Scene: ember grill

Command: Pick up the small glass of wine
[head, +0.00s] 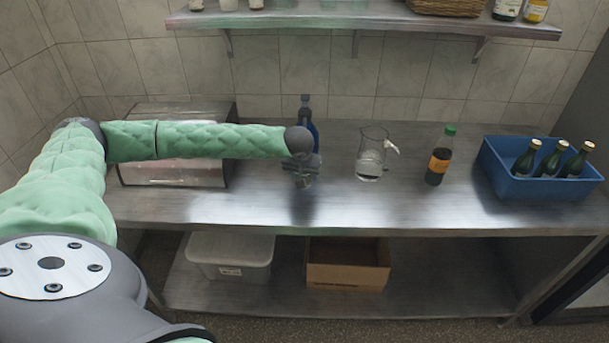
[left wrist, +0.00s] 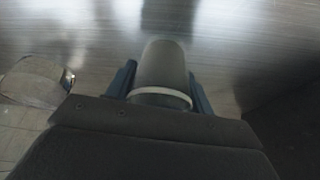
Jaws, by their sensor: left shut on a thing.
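My left gripper (head: 302,172) is over the middle of the steel counter in the head view. It is shut on a small glass (head: 304,181), whose lower part shows below the fingers. In the left wrist view the glass (left wrist: 160,72) lies between the two dark fingers of the left gripper (left wrist: 160,85), with a pale ring near its close end. I cannot make out any wine colour in it. I cannot tell whether its base touches the counter. My right gripper is not in view.
On the counter (head: 260,209) a blue bottle (head: 309,125) stands behind the gripper. A clear jug (head: 370,160), a dark bottle with green cap (head: 440,157) and a blue crate of bottles (head: 512,186) stand to the right. A metal box (head: 175,172) is at left, under my arm.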

